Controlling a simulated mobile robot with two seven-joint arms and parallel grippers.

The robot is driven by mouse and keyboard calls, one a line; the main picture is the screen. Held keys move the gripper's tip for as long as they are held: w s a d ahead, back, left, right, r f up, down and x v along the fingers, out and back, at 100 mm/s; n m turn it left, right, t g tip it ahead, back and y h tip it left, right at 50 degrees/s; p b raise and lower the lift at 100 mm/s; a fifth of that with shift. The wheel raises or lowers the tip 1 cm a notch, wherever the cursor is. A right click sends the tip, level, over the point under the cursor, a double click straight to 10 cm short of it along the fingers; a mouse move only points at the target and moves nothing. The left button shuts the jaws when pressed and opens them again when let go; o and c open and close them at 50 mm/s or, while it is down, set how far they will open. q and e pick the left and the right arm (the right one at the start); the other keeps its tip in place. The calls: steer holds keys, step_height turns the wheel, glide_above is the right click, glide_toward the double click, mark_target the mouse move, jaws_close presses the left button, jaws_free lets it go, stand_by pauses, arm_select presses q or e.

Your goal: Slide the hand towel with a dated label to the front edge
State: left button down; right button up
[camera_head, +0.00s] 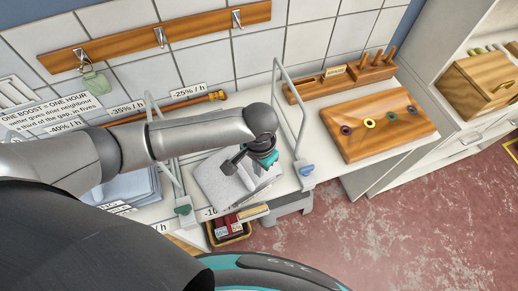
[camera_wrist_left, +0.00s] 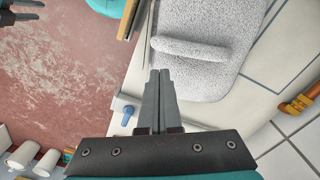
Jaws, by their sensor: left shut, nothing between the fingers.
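A light grey, fluffy hand towel (camera_head: 212,184) lies on the white counter by its front edge, between two upright metal frames. In the left wrist view the towel (camera_wrist_left: 235,20) shows a raised ridge (camera_wrist_left: 190,48) across it. My left gripper (camera_head: 247,182) is over the towel's right part in the head view, and part of the towel is hidden behind it. In the left wrist view the gripper's fingers (camera_wrist_left: 160,73) are together and empty, with tips by the towel's edge; contact cannot be told. I cannot read a date on any label.
A metal frame with a blue clip (camera_head: 306,170) stands right of the towel; another has a green clip (camera_head: 183,210). A wooden board with coloured rings (camera_head: 375,122) lies farther right. A basket (camera_head: 230,232) sits below the front edge. Folded cloths (camera_head: 130,187) lie left.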

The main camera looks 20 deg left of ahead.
arm_select(q)
step_height(320, 180, up, 11)
steer(key=shift+p, duration=0.4)
arm_select(e)
steer(key=shift+s+r, duration=0.45)
